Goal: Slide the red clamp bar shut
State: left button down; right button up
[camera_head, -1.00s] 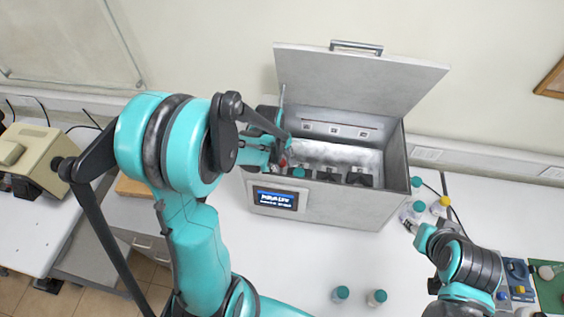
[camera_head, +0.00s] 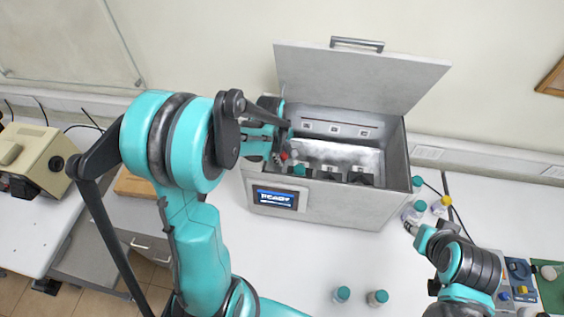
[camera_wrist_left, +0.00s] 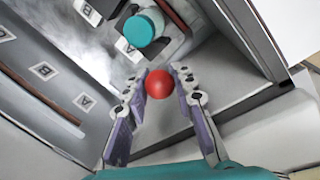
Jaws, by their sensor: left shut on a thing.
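A grey box-shaped machine (camera_head: 340,208) stands on the white table with its lid (camera_head: 360,85) raised. My left gripper (camera_head: 284,156) reaches into its left side from above. In the left wrist view my left gripper (camera_wrist_left: 163,82) has its fingertips on either side of a round red knob (camera_wrist_left: 165,84) and is shut on it. The bar behind the knob is hidden or hard to make out. A teal-capped bottle (camera_wrist_left: 139,30) sits inside the machine beyond the knob. My right gripper (camera_head: 412,227) is by bottles at the right; its jaws are too small to judge.
The display (camera_head: 276,197) on the machine's front is lit. Teal-capped bottles (camera_head: 342,294) (camera_head: 377,298) stand on the front table, and a yellow-capped one (camera_head: 442,204) stands right of the machine. A beige instrument (camera_head: 35,157) is at far left. The table before the machine is mostly clear.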

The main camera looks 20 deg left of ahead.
pick_arm(q)
jog(key=shift+w, duration=0.1)
jog(key=c, duration=1.4)
grip_release()
jog(key=shift+w, duration=0.1)
jog(key=shift+c, duration=0.2)
jog(key=shift+o, duration=1.1)
jog(key=shift+w, duration=0.1)
notch_tip(320, 180, up, 12)
jog(key=s, duration=0.2)
jog(key=shift+a, duration=0.45)
jog(key=shift+s+f, duration=0.1)
jog(key=shift+f, duration=0.05)
